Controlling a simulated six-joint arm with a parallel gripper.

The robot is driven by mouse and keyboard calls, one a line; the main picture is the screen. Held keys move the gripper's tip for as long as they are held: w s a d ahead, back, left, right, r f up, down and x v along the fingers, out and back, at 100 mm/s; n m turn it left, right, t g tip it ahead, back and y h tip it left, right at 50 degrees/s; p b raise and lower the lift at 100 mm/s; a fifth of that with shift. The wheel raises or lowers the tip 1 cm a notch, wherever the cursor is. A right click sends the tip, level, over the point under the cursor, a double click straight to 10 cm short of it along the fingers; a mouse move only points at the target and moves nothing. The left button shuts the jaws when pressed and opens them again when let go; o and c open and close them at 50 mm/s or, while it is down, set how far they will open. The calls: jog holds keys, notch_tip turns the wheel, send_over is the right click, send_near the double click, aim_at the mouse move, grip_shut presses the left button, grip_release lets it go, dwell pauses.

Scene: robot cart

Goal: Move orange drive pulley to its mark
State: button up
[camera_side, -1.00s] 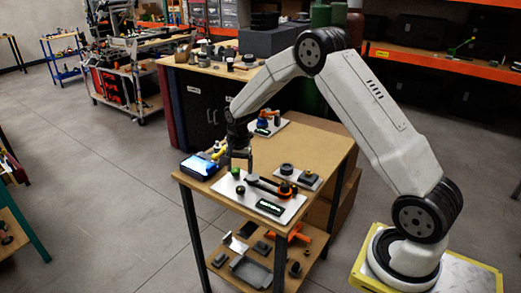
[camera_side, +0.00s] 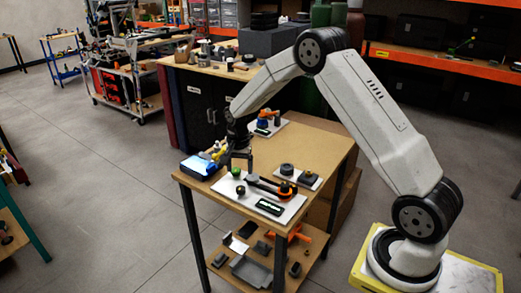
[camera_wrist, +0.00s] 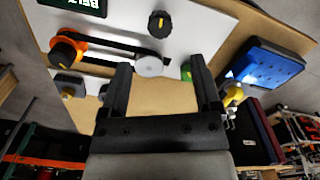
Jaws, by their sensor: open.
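The orange drive pulley (camera_side: 286,190) sits at the right end of a black belt on a white plate (camera_side: 293,208). In the wrist view the orange pulley (camera_wrist: 67,47) is at the upper left, with a dark knob on it. The belt runs to a pale grey pulley (camera_wrist: 148,66). My gripper (camera_side: 239,160) is open and empty above the plate's far left part, away from the orange pulley. In the wrist view my gripper (camera_wrist: 160,62) has its fingers either side of the grey pulley's line of sight. I cannot make out the pulley's mark.
A black knob with a yellow line (camera_wrist: 160,24) and a green button (camera_wrist: 186,72) stand on the plate. A blue-screened tablet (camera_side: 201,166) lies at the table's left edge. A small plate with dark parts (camera_side: 308,180) lies to the right.

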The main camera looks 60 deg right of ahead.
jog(key=shift+s+d, duration=0.1)
jog(key=s+d+n, duration=0.1)
jog(key=n, duration=0.1)
notch_tip(320, 180, up, 2)
jog(key=n, duration=1.6)
send_over(285, 184)
jog(key=shift+f, duration=0.2)
jog(key=shift+f, duration=3.7)
